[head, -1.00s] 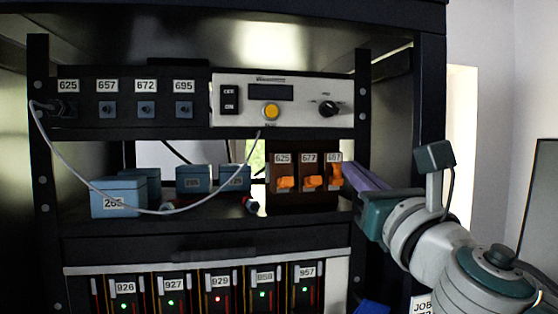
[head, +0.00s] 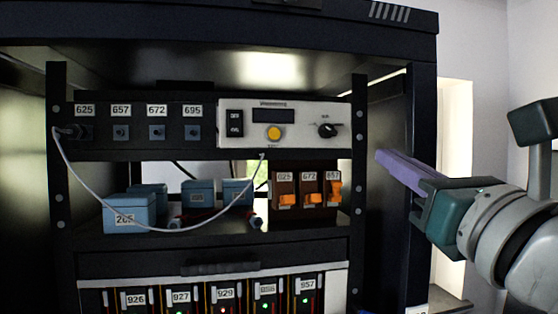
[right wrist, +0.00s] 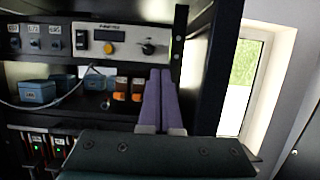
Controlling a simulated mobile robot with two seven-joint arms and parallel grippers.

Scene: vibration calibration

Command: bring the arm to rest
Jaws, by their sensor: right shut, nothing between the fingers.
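My right gripper (head: 384,158) comes in from the right in the head view. Its purple fingers are together with nothing between them, and they point left toward the rack's right post. In the right wrist view the fingers (right wrist: 160,100) lie side by side, in front of the rack's right part. In the head view the fingertips appear just right of the post and clear of the orange switches (head: 310,198). My left gripper is not in view.
The black rack (head: 358,150) holds a white control panel (head: 290,122) with a yellow button. Blue boxes (head: 128,214) sit on the shelf, and a grey cable (head: 75,185) hangs before them. Modules with lights (head: 222,296) are below. A window (right wrist: 243,80) is at right.

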